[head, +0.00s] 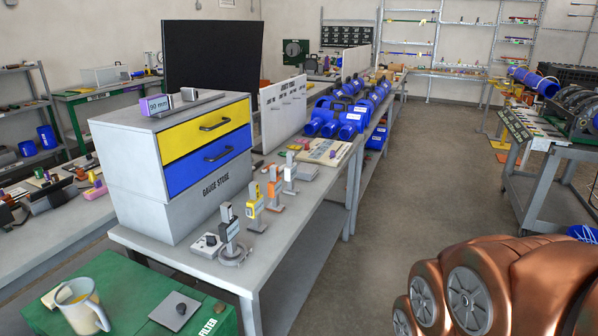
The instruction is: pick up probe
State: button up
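Several small upright instruments stand in a row on the front of the grey workbench, right of the gauge cabinet. The nearest is a dark handheld device (228,222) on a stand with a coiled base. Behind it are a yellow device (255,204), an orange device (274,189) and a grey-white device (290,174), each on a small stand. I cannot tell which of these, if any, is the probe. My gripper is not in view, and nothing here shows it touching any instrument.
The gauge cabinet (208,204) with yellow and blue drawers stands on the bench's left. A small grey block with a knob (207,244) sits near the bench's front edge. A green box top (144,309) with a mug (82,304) is below. The floor aisle (420,175) is clear.

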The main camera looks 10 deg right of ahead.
aim_at(229, 227)
jog(key=u, duration=0.05)
jog(key=i, duration=0.4)
jog(key=u, duration=2)
